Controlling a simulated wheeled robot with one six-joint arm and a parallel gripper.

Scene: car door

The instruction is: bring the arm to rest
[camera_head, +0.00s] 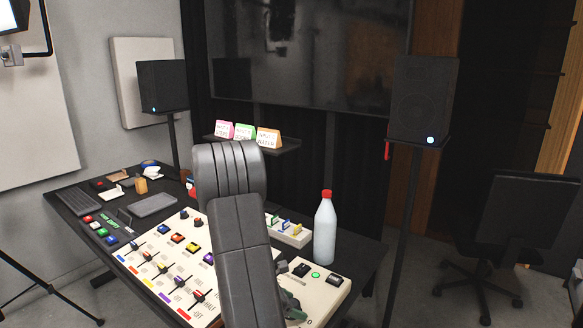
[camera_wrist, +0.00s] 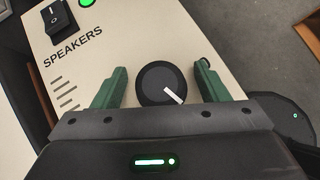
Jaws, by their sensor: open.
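My arm (camera_head: 240,230) reaches forward over the control desk, and its dark links cover part of the panels. My gripper (camera_wrist: 158,82) is open in the wrist view, with one green finger on each side of a round black knob (camera_wrist: 160,84). The knob has a white pointer line aimed to the lower right. Whether the fingers touch it I cannot tell, but gaps show. The knob sits on a cream panel marked SPEAKERS (camera_wrist: 72,48). In the head view the gripper shows only in part, low behind the arm, and the knob is hidden.
A white bottle with a red cap (camera_head: 325,228) stands right of the arm. A panel with sliders and coloured buttons (camera_head: 165,262) lies to the left. Speakers on stands (camera_head: 423,98) flank a large dark screen (camera_head: 305,50). An office chair (camera_head: 515,225) stands on open floor at right.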

